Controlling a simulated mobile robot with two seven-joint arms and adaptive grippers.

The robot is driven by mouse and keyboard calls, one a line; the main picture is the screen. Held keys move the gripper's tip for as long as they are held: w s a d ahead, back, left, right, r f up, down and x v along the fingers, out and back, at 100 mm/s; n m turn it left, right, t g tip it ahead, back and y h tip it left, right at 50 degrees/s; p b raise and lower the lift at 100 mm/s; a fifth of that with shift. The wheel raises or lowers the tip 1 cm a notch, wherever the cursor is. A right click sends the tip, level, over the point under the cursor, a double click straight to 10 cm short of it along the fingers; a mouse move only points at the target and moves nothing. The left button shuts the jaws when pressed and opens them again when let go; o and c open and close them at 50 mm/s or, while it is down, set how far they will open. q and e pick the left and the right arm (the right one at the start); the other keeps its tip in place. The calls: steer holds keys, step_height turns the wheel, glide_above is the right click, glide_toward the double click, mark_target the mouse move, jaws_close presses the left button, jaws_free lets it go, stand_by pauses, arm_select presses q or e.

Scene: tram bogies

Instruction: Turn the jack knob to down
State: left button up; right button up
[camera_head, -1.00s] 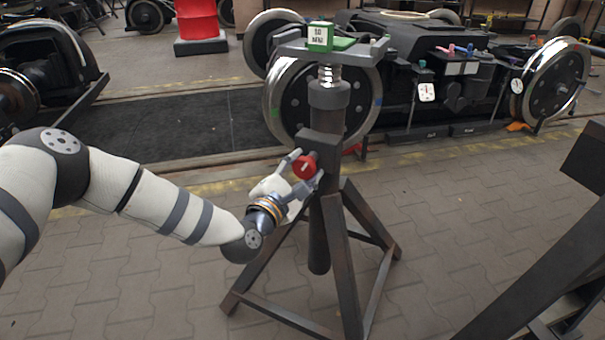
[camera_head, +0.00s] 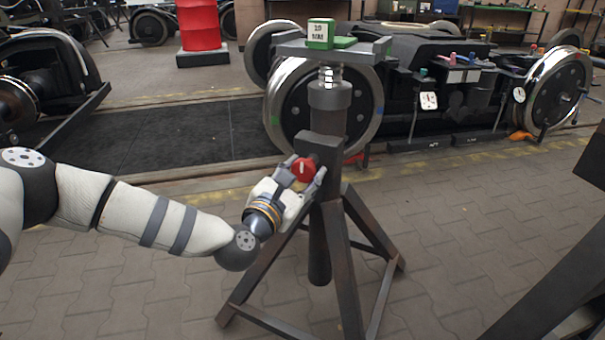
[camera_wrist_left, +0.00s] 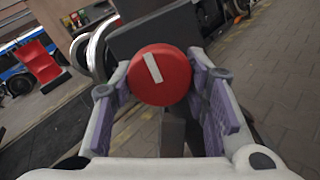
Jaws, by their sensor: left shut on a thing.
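The red jack knob (camera_head: 304,168) sits on the front of the dark jack stand (camera_head: 327,225). The knob also shows in the left wrist view (camera_wrist_left: 160,75), with a white pointer mark that stands nearly upright, its top leaning a little left. My left gripper (camera_head: 304,175) is shut on the knob, one finger on each side of it. Its fingers also show in the left wrist view (camera_wrist_left: 165,90), with purple-grey pads at the knob's left and right edges. My right gripper is not in view.
A green block marked with writing (camera_head: 320,34) stands on the jack's top plate (camera_head: 290,48). A bogie with steel wheels (camera_head: 552,90) stands behind. A red drum (camera_head: 199,25) is at the back left. The paved floor (camera_head: 450,230) right of the jack is clear.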

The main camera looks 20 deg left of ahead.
arm_select(q)
steer(key=o, duration=1.1)
steer(key=s, duration=0.4)
steer(key=s+a, duration=0.1)
steer(key=s, duration=0.7)
steer(key=shift+a, duration=0.15)
